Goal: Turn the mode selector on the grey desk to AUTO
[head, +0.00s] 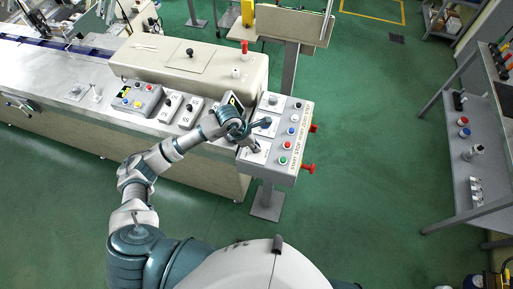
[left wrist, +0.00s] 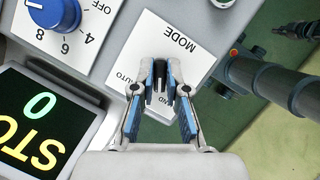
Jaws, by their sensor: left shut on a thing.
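The mode selector (left wrist: 160,78) is a small dark knob on a white plate marked MODE (left wrist: 178,38) in the left wrist view. AUTO is printed left of the knob; the lettering below it is partly hidden by my fingers. My left gripper (left wrist: 161,70) is shut on the knob, one finger on each side. The knob's exact pointing is hard to tell. In the head view my left gripper (head: 251,147) reaches down onto the near left part of the grey desk (head: 278,178), hiding the selector. My right gripper is not in view.
Beside the plate are a blue numbered dial (left wrist: 53,12) and a dark display with green digits (left wrist: 38,120). Coloured buttons (head: 289,145) line the desk's right side; red knobs (head: 308,168) stick out beyond. Green floor lies to the right.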

